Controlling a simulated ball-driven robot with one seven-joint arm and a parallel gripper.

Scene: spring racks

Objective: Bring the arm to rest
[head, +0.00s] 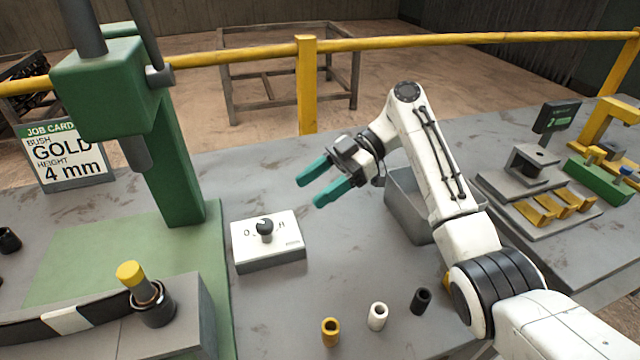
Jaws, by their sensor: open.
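My gripper (323,184) has teal fingers that are spread apart with nothing between them. It hangs above the grey table (355,270), right of the green press and above and right of a white control box (267,242) with a black knob. My white arm bends up from the lower right and hides part of a grey metal bin (405,205).
A green press (175,150) stands at the left beside a job card (66,155) reading gold, 4 mm. Gold (331,331), white (377,316) and black (421,300) bushes stand in front. A fixture with gold blocks (535,211) is at right. A yellow rail (400,43) runs behind.

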